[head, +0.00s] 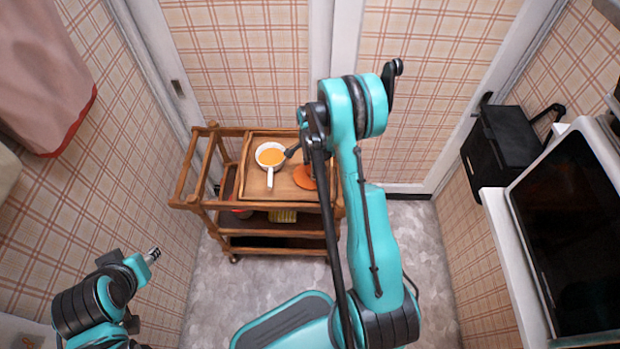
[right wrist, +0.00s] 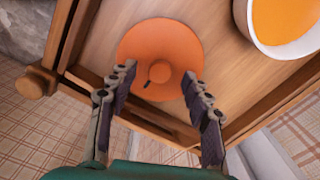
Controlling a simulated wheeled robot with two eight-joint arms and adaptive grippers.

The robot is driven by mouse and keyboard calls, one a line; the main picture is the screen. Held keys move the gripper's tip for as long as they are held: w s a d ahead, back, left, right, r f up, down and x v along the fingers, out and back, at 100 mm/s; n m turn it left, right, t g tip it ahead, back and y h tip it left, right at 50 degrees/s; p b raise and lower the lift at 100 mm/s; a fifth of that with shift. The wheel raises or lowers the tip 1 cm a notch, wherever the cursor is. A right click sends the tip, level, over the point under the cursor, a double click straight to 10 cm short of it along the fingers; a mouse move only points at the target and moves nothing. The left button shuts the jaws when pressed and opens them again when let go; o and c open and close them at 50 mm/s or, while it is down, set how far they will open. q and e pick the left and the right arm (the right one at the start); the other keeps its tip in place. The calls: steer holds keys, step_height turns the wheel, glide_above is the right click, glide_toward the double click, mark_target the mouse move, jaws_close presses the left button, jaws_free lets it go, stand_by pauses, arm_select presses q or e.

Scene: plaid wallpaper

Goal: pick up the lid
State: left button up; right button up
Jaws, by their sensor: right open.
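The orange lid (right wrist: 158,58) is round with a small knob at its middle. It lies on the wooden tray on top of the cart. In the head view the lid (head: 305,178) is partly hidden behind my right arm. My right gripper (right wrist: 158,86) is open, with its fingers apart on either side of the lid's near part and the knob between and just beyond the tips. I cannot tell whether the fingers touch the lid. My left gripper (head: 154,254) is low at the left, far from the cart, and too small to tell its opening.
A white pan (head: 270,155) with orange inside stands beside the lid on the tray (head: 255,185). The wooden cart (head: 275,225) has raised rails and lower shelves. Plaid walls enclose it. A black box (head: 505,145) and a dark-fronted appliance (head: 575,225) stand at the right.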

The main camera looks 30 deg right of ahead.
steer(key=shift+f, duration=0.6)
arm_select(q)
steer(key=shift+f, duration=0.2)
arm_select(e)
steer(key=shift+r, duration=0.1)
steer(key=c, duration=1.1)
steer(key=shift+r, duration=0.1)
